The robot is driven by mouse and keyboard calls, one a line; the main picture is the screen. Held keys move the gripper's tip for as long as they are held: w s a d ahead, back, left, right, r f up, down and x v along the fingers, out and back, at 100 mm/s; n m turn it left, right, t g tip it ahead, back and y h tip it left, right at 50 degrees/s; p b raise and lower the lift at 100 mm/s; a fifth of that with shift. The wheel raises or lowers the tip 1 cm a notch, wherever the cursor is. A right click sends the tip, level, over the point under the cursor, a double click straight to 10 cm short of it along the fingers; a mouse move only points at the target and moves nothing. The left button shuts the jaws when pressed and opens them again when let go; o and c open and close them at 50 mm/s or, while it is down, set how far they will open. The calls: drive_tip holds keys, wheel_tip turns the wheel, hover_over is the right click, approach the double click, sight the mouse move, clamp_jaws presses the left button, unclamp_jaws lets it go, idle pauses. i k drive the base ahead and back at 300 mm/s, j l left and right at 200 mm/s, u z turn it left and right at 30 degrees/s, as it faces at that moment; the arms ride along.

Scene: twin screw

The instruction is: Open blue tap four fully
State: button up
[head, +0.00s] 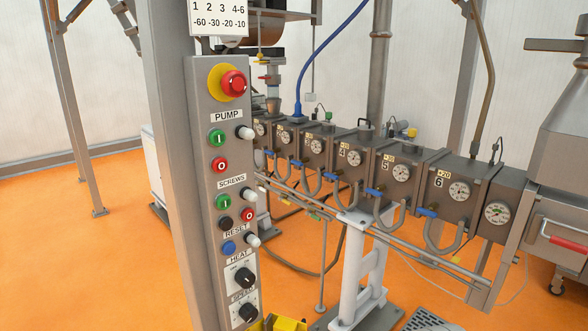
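A row of grey barrel blocks runs from the middle to the right, with painted numbers and round gauges. The block marked 4 (341,170) stands mid-row, with its gauge (354,157) on the front. A small blue tap handle (327,177) sits at its lower left, above a bent pipe; this looks like tap four. It is too small to tell how far it is turned. Similar blue handles sit by block 5 (374,192) and block 6 (426,212). My gripper is not recognisable in the view.
A grey control post (205,180) with a red emergency button (234,84) stands close in front, left of the blocks. A white stand (351,265) and thin rails (400,243) lie below the row. Orange floor (90,260) is open at left.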

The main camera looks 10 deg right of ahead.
sight(333, 175)
drive_tip(key=i+j+z, duration=0.1)
drive_tip(key=i+z, duration=0.25)
drive_tip(key=i, duration=0.35)
drive_tip(key=i+l+z, duration=0.1)
drive_tip(key=i+l, duration=0.15)
drive_tip(key=i, duration=0.25)
drive_tip(key=i+l+z, duration=0.1)
drive_tip(key=i+l, duration=0.15)
drive_tip(key=i, duration=0.25)
